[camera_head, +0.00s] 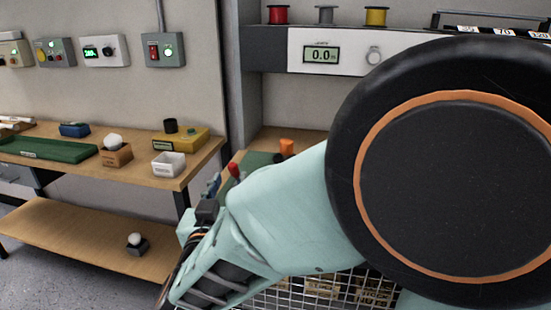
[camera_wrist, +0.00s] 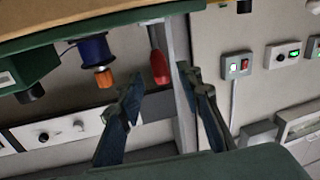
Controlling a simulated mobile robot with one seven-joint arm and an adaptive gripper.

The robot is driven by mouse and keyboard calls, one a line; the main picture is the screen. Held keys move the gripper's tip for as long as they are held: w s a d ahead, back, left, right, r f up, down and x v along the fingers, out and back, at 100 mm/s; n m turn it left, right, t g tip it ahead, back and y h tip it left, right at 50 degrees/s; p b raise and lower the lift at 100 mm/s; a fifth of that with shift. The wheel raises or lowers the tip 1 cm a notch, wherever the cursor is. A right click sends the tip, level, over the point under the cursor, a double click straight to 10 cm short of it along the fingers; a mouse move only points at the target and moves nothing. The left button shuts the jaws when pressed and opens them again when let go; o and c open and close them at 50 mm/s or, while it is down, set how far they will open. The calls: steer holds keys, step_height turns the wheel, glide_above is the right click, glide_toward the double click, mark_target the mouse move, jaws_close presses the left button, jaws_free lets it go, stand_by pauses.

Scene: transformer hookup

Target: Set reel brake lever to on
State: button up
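A red-handled lever (camera_wrist: 159,66), which looks like the reel brake lever, hangs into the wrist view beside a blue reel (camera_wrist: 95,50) with an orange knob (camera_wrist: 105,78). In the head view the red tip (camera_head: 233,170) shows just past my gripper (camera_head: 211,189), partly hidden by my arm. In the wrist view my gripper (camera_wrist: 161,80) is open, one finger on each side of the red handle in the picture. I cannot tell whether either finger touches it. No on or off marking is readable.
A wooden bench (camera_head: 200,180) with boxes and a green tray (camera_head: 45,148) stands at left. Control boxes (camera_head: 164,50) hang on the wall. A panel with a 0.0 display (camera_head: 322,55) sits above the reel bench. A grey upright (camera_wrist: 178,100) stands close to my fingers.

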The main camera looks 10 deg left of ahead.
mark_target(233, 173)
steer(key=w, duration=0.6)
steer(key=shift+a+b, duration=0.25)
steer(key=shift+b, duration=0.1)
steer(key=shift+s, duration=0.1)
steer(key=shift+c, duration=0.6)
jaws_close()
